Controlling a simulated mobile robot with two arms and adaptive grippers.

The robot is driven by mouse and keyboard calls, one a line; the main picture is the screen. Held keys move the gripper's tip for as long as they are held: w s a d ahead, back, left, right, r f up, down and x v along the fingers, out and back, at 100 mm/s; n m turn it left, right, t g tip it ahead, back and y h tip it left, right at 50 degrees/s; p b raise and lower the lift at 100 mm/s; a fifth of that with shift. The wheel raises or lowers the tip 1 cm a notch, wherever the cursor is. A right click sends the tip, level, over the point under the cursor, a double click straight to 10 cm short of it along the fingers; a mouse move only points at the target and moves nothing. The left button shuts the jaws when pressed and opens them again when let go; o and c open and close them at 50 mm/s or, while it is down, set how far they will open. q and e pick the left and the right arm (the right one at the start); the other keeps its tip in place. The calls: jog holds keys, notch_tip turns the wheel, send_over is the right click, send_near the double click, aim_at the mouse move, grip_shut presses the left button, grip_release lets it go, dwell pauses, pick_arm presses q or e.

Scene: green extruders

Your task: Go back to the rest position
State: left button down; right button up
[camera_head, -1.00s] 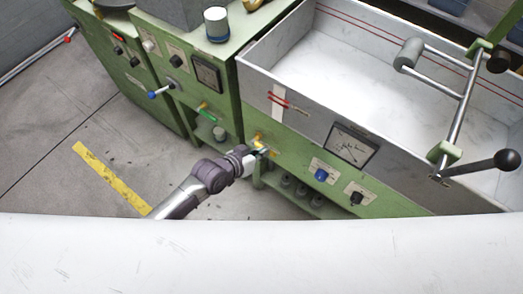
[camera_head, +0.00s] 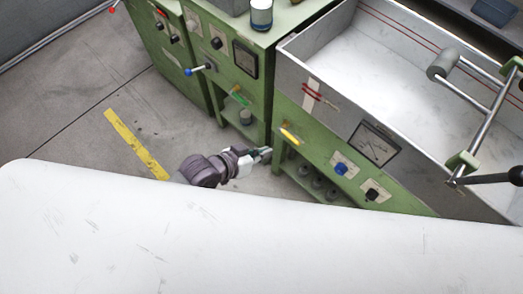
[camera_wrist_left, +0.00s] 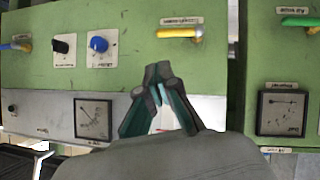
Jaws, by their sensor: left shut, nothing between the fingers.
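My left gripper (camera_head: 264,154) reaches in from the lower left, in front of the green extruder. It is shut and empty, and its dark fingertips also show meeting in the left wrist view (camera_wrist_left: 158,72). The yellow handle (camera_head: 289,134) on the green panel is a little right of and above the fingertips in the head view, apart from them. In the left wrist view the yellow handle (camera_wrist_left: 182,32) is just beyond the fingertips. My right gripper is in neither view.
The right machine carries a white-bottomed trough (camera_head: 355,70), a gauge (camera_head: 374,143), a blue knob (camera_head: 341,169) and a black knob (camera_head: 372,194). The left machine has a green handle (camera_head: 239,96) and a blue-tipped lever (camera_head: 190,71). Open floor (camera_head: 75,125) with a yellow stripe (camera_head: 135,143) lies left.

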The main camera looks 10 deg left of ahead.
pick_arm(q)
jog(key=s+a+f+n+g+y, duration=0.1)
jog(key=s+a+f+y, duration=0.1)
jog(key=a+f, duration=0.45)
jog(key=s+a+f+n+y, duration=0.1)
jog(key=s+a+f+y, duration=0.15)
jog(key=f, duration=0.75)
jog(key=s+a+f+n+g+y, duration=0.1)
jog(key=s+a+f+y, duration=0.1)
jog(key=a+f, duration=0.5)
jog(key=s+a+f+g, duration=0.1)
jog(key=s+f, duration=0.3)
jog(key=s, duration=0.4)
jog(key=s+a+f+g+y, duration=0.1)
jog(key=s+f, duration=0.3)
jog(key=s, duration=0.4)
jog(key=s+f+g+y, duration=0.1)
jog(key=s+f+g, duration=0.2)
jog(key=s, duration=0.6)
notch_tip(320, 180, down, 2)
jog(key=shift+a+f, duration=0.1)
jog(key=shift+a, duration=0.3)
